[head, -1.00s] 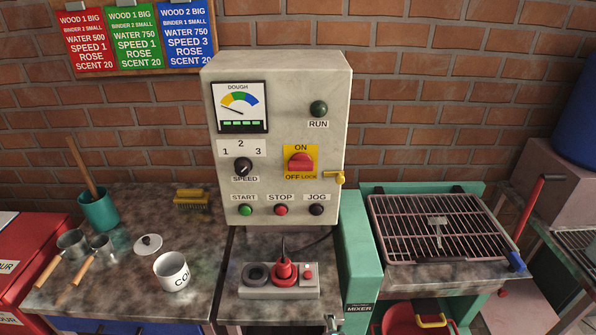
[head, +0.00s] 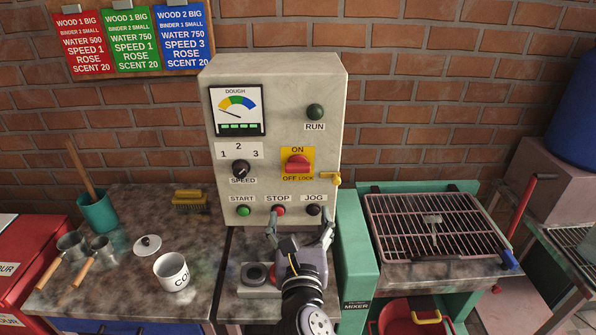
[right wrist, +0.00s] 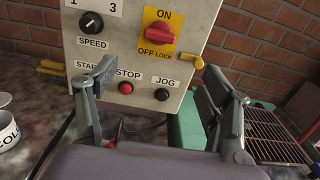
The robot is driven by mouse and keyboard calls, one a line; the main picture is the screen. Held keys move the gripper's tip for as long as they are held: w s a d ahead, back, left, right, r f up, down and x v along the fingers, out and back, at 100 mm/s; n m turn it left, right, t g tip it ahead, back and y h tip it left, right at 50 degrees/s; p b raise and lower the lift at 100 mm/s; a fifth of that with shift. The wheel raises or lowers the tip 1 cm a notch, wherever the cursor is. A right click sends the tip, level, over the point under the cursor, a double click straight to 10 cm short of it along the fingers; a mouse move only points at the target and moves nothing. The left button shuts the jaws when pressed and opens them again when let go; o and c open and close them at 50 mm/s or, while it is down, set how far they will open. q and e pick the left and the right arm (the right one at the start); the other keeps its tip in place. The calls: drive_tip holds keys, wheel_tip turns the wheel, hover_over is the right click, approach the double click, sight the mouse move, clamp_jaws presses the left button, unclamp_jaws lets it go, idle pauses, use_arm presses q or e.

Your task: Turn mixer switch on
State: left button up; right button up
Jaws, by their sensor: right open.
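The mixer switch (head: 298,164) is a red rotary knob on a yellow plate marked ON above and OFF LOCK below, on the right of the grey control box (head: 228,100). It also shows at the upper middle of the right wrist view (right wrist: 160,33); its exact turn is hard to tell. A yellow lock piece (head: 330,178) sits at the plate's lower right. My right gripper (head: 300,222) is open and empty, in front of the box's lower part, below the switch and near the STOP and JOG buttons. My left gripper is not in view.
The green START button (head: 243,211), red STOP button (head: 278,211) and dark JOG button (head: 313,210) line the box's lower edge. A speed knob (head: 241,169) is left of the switch. A white cup (head: 172,272) stands left; a grill rack (head: 425,225) lies right.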

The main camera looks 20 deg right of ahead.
sight(298, 170)
drive_tip(key=p+x, duration=0.2)
drive_tip(key=x, duration=1.4)
drive_tip(key=shift+w+d+f+p, duration=0.15)
drive_tip(key=shift+w+p, duration=0.2)
drive_tip(key=shift+p, duration=0.05)
drive_tip(key=c, duration=1.2)
drive_tip(key=shift+o, duration=0.2)
